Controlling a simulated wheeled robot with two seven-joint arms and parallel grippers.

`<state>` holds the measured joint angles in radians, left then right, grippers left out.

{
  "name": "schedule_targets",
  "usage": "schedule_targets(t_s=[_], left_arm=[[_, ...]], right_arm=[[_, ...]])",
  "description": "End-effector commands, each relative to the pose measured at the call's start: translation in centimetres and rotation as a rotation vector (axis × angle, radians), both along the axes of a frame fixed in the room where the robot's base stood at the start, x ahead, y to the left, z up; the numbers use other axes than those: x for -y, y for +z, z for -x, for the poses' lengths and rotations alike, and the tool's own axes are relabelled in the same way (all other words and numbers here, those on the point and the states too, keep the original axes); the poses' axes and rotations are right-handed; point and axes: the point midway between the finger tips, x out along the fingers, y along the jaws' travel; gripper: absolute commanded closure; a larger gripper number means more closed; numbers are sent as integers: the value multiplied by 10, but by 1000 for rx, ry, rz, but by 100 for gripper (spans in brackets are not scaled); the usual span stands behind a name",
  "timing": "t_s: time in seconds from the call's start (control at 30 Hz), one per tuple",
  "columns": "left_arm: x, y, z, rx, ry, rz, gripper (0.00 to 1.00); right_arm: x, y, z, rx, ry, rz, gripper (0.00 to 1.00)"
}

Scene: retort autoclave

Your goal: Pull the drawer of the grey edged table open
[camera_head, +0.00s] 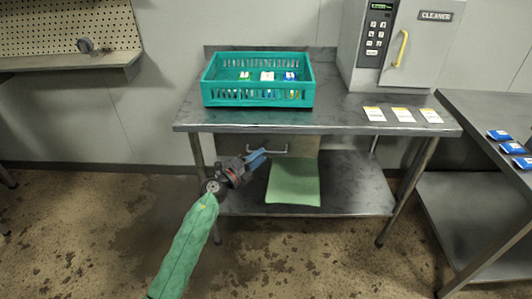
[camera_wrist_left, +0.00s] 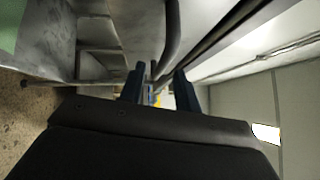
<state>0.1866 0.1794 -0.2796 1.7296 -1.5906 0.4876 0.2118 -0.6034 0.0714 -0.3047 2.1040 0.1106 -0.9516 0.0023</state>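The grey edged table (camera_head: 340,117) has a metal top and a lower shelf. A grey bar handle (camera_head: 268,151) shows under its front edge; it also appears in the left wrist view (camera_wrist_left: 171,38). The drawer front itself is mostly hidden beneath the tabletop, and no open gap shows. My left gripper (camera_head: 257,160), with blue fingers, is at the left end of the handle. In the left wrist view its fingers (camera_wrist_left: 160,90) are apart, with the bar running toward the space between them. I cannot tell whether they touch it. My right gripper is not in view.
A teal crate (camera_head: 258,97) with small items and several white cards (camera_head: 403,114) are on the tabletop. A cleaner machine (camera_head: 375,52) stands behind. A green sheet (camera_head: 294,181) is on the lower shelf. Another metal table (camera_head: 480,115) stands at right. Floor in front is clear.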

Motion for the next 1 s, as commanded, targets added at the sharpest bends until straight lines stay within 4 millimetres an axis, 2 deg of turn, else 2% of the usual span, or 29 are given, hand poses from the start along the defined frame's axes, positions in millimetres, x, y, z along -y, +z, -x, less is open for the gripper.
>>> schedule_targets(t_s=[0.1, 0.3, 0.63, 0.67, 0.8, 0.83, 1.0], left_arm=[[12, 3, -12, 0, 0, 1, 67], [24, 5, -24, -1, 1, 1, 67], [27, 5, -26, -1, 1, 1, 67], [27, 5, -26, -1, 1, 1, 69], [27, 5, -26, -1, 1, 1, 97], [27, 5, -26, -1, 1, 1, 100], [27, 5, -26, -1, 1, 2, 100]], right_arm=[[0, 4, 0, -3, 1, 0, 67], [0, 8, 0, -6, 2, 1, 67], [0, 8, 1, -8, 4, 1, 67], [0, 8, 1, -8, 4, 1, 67], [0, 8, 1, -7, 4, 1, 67], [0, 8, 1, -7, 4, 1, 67], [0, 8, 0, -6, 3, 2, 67]])
